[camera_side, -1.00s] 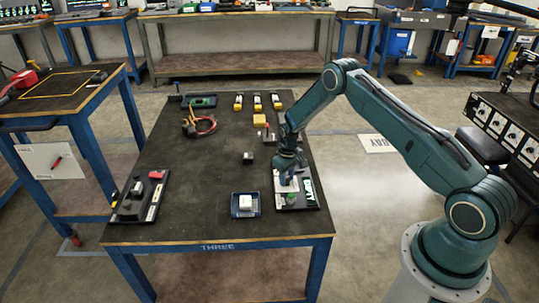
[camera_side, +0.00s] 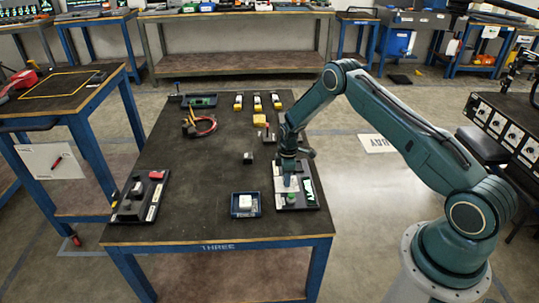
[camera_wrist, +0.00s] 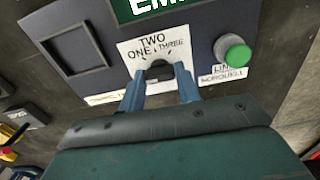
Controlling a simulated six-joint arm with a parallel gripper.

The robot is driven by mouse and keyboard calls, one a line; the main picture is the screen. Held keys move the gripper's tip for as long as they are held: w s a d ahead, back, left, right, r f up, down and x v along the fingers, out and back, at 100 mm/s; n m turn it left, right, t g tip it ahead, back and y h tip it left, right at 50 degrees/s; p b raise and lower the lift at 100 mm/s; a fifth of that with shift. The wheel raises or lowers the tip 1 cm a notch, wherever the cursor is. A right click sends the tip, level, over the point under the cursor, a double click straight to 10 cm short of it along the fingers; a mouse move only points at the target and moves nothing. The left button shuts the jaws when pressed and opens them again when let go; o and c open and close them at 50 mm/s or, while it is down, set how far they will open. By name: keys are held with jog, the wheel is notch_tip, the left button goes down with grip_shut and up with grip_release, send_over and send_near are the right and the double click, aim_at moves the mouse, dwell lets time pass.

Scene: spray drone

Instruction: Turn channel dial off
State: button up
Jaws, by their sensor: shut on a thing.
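The channel dial (camera_wrist: 158,70) is a dark knob on a white label plate marked ONE, TWO and THREE, seen in the wrist view. It is mounted on a dark panel (camera_wrist: 205,28), which lies at the right front of the table in the side view (camera_side: 312,205). My gripper (camera_wrist: 160,84) is shut on the dial, with a blue finger at each side of it. In the side view my gripper (camera_side: 288,182) points down onto the panel. The dial is hidden there, and its pointer position cannot be told.
A green button (camera_wrist: 238,56) sits right of the dial on the panel, and an empty square recess (camera_wrist: 72,50) is to its left. A blue tray (camera_side: 245,212) with a white block stands left of the panel. Another black panel (camera_side: 140,198) lies at the table's left front.

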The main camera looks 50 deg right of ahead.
jog(key=shift+w+n, duration=0.1)
jog(key=shift+n, duration=0.2)
jog(key=o, duration=1)
jog(key=shift+r, duration=0.15)
notch_tip(320, 180, up, 14)
jog(key=shift+f, duration=0.2)
dwell(0.4)
